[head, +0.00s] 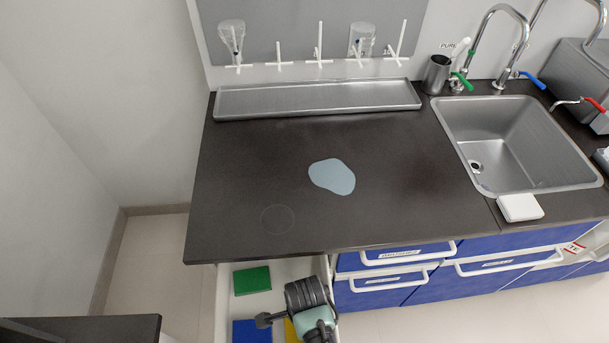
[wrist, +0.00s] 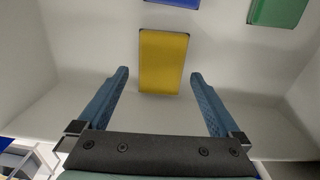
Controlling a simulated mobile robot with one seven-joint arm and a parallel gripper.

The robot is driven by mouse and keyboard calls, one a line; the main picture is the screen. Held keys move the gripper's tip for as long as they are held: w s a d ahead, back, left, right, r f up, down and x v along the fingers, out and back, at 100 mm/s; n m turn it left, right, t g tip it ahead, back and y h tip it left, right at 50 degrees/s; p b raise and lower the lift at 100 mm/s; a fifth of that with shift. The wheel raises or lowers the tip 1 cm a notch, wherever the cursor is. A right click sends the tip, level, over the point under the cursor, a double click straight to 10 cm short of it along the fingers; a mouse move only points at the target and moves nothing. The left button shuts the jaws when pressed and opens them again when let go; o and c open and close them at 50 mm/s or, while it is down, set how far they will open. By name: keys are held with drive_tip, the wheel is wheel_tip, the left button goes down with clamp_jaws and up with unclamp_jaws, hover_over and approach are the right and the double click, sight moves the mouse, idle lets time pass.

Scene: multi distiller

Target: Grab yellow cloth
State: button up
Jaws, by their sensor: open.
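The yellow cloth (wrist: 163,62) is a flat rectangle on the pale floor of an open drawer. In the wrist view it lies between and beyond my fingertips. My gripper (wrist: 159,75) is open and empty, with one blue finger on each side of the cloth's line. The gap to the cloth is hard to judge. In the head view only a strip of the yellow cloth (head: 290,331) shows, as my arm hides the rest and the fingers.
A green cloth (head: 252,280) and a blue cloth (head: 252,331) lie in the same white drawer (head: 222,300). The dark countertop (head: 230,180) overhangs its back. A light blue patch (head: 332,176), a metal tray (head: 318,98) and a sink (head: 515,140) are on the counter.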

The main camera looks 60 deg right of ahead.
drive_tip(key=shift+w+f, duration=0.1)
drive_tip(key=shift+f, duration=1.45)
drive_tip(key=shift+c, duration=0.2)
drive_tip(key=c, duration=1.1)
drive_tip(key=shift+r, duration=0.1)
drive_tip(key=shift+c, duration=0.2)
